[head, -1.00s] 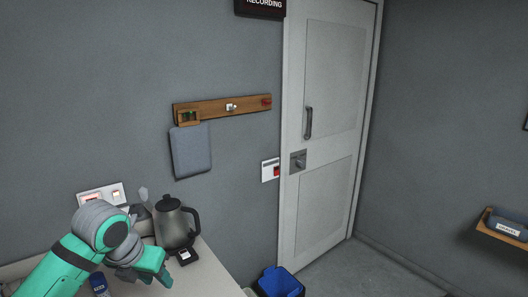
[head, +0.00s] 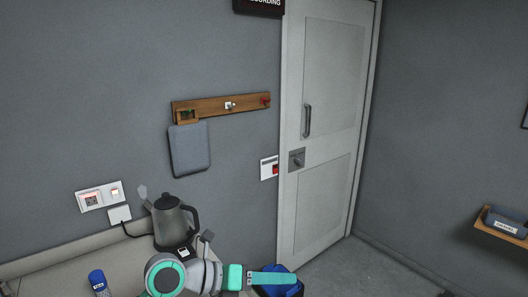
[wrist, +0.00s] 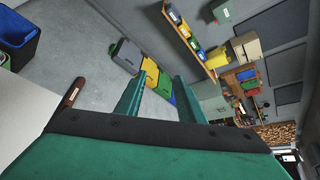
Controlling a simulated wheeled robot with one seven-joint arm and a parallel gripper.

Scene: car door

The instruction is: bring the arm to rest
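My gripper (head: 312,279) is at the bottom middle of the head view, pointing right, in front of the blue-lined bin (head: 268,270). My grey and green arm shows to its left, over the counter's front part. In the wrist view my gripper (wrist: 158,80) has its two green fingers apart, with nothing held between them. The room floor and distant shelving show beyond the fingers.
A dark kettle (head: 173,221) stands on the counter (head: 60,268), close behind my arm. A blue can (head: 98,282) stands at left. The closed door (head: 322,140) is at the back. Open floor (head: 375,270) lies to the right.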

